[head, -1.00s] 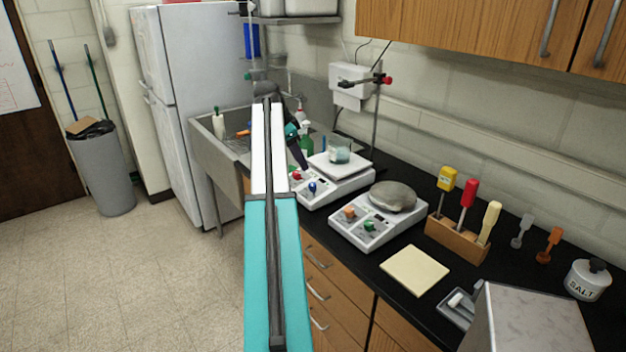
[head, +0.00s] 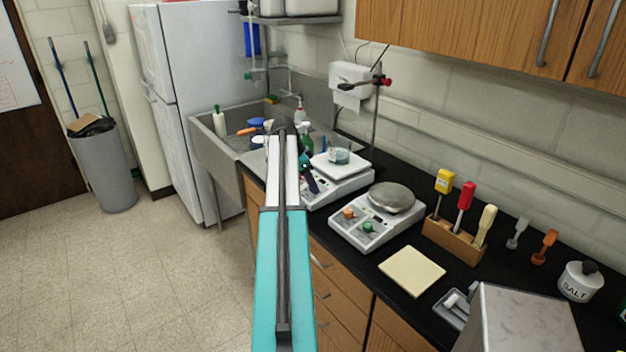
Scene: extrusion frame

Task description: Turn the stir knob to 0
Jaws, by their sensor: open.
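The far stirrer hot plate (head: 345,180) is white with a square top and holds a glass beaker (head: 339,155) of blue-green liquid. My dark gripper (head: 310,182) is over its left front, in front of the knob panel, with its jaws open. It and my arm hide the red and blue knobs there. I cannot tell whether the gripper touches a knob. The near hot plate (head: 372,236) has a round grey top, an orange knob (head: 348,213) and a green knob (head: 368,227). No knob labels are readable, so I cannot tell which is the stir knob.
A stand with a red clamp (head: 385,81) rises behind the far plate. A sink (head: 215,150) lies beyond it. A wooden block (head: 452,240) with coloured-handled tools, a yellow pad (head: 411,271) and a salt jar (head: 580,281) are on the black counter.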

